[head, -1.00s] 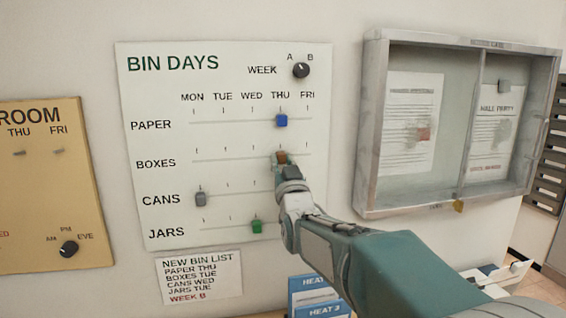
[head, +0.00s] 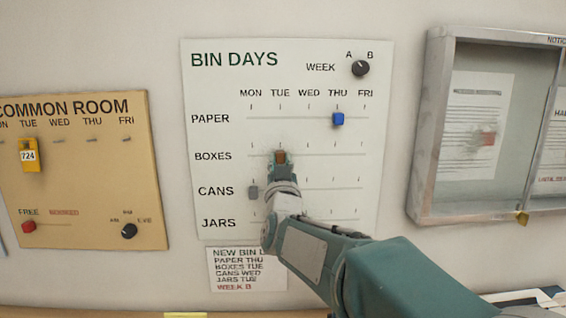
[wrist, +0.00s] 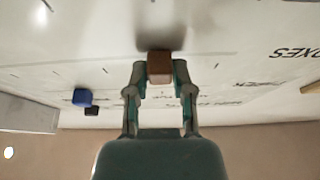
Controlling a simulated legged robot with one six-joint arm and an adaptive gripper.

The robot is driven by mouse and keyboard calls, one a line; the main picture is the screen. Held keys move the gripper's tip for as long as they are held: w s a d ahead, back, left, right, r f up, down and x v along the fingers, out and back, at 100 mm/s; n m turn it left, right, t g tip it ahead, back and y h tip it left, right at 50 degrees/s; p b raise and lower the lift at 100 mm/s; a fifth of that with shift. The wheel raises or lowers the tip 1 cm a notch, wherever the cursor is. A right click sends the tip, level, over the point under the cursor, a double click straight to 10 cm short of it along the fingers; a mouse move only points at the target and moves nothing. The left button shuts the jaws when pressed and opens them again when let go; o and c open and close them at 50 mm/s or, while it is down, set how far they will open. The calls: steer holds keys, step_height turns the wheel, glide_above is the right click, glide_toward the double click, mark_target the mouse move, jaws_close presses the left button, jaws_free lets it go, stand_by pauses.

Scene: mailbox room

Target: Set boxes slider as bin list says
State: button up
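The brown boxes slider (head: 280,157) is on the BOXES row of the white Bin Days board (head: 215,90), in line with the TUE column. My gripper (head: 281,165) reaches up to it from below. In the wrist view the brown slider (wrist: 160,66) sits between my fingertips (wrist: 160,76), which appear closed on both its sides. The bin list (head: 237,270) below the board reads paper THU, boxes TUE, cans WED, jars TUE, week B; part of its heading is hidden by my arm.
The blue paper slider (head: 338,119) is at THU and the grey cans slider (head: 253,192) at MON. The green jars slider is hidden. The week knob (head: 361,68) points toward A. A common room board (head: 80,190) hangs left, a notice case (head: 430,130) right.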

steer(key=o, duration=0.4)
steer(key=shift+c, duration=0.2)
steer(key=v, duration=1.2)
steer(key=shift+a+f, duration=0.1)
steer(key=s+d+f+g, duration=0.6)
steer(key=s+f+g, duration=0.2)
steer(key=s, duration=0.4)
steer(key=s+d+f+g, duration=0.6)
steer(key=s+f+g, duration=0.2)
steer(key=s+f, duration=0.3)
steer(key=shift+s+d+f+g, duration=0.15)
steer(key=shift+s+d+g, duration=0.2)
steer(key=shift+s, duration=0.7)
